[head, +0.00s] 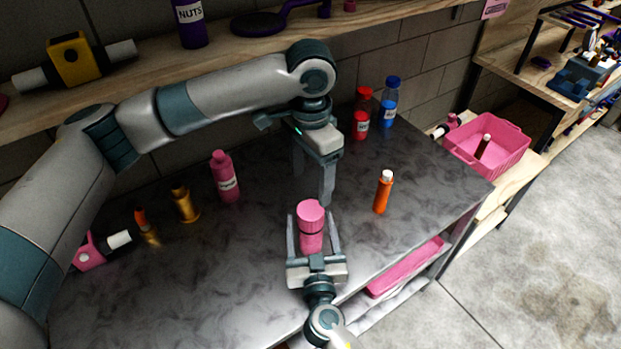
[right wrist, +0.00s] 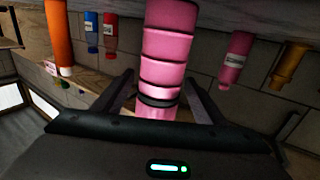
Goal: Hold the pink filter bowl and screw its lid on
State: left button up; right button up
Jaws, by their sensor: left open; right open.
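The pink filter bowl (head: 312,244) stands upright near the front edge of the dark worktop. A pink lid (head: 310,211) sits on top of it, with a dark line below the lid. How tightly it is screwed cannot be told. My right gripper (head: 314,232) is open, with one finger on each side of the bowl. In the right wrist view the ribbed bowl (right wrist: 166,45) stands between the open fingers, with gaps beside it. My left gripper (head: 312,188) points down, open and empty, just above and behind the lid.
An orange bottle (head: 382,194) stands right of the bowl; red (head: 361,118) and blue (head: 389,105) bottles stand behind. A pink bottle (head: 226,180) and gold cylinder (head: 185,204) stand left. A pink crate (head: 510,142) is beyond the right edge.

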aim_at(310, 210)
jog(key=shift+s, duration=0.1)
pick_arm(q)
jog(key=shift+f+b, duration=0.3)
pick_arm(e)
jog(key=shift+s+f, duration=0.15)
jog(key=shift+s, duration=0.4)
pick_arm(q)
notch_tip(310, 210, down, 7)
jog(key=b, duration=0.7)
jog(key=shift+r, duration=0.1)
pick_arm(e)
jog(key=s, duration=0.4)
jog(key=s+d, duration=0.1)
jog(key=s, duration=0.9)
jog(key=shift+s+d, duration=0.25)
jog(key=shift+d, duration=0.1)
pick_arm(q)
jog(key=shift+f, duration=0.3)
pick_arm(e)
jog(key=shift+s+d, duration=0.1)
jog(key=shift+s, duration=0.65)
jog(key=shift+r, duration=0.2)
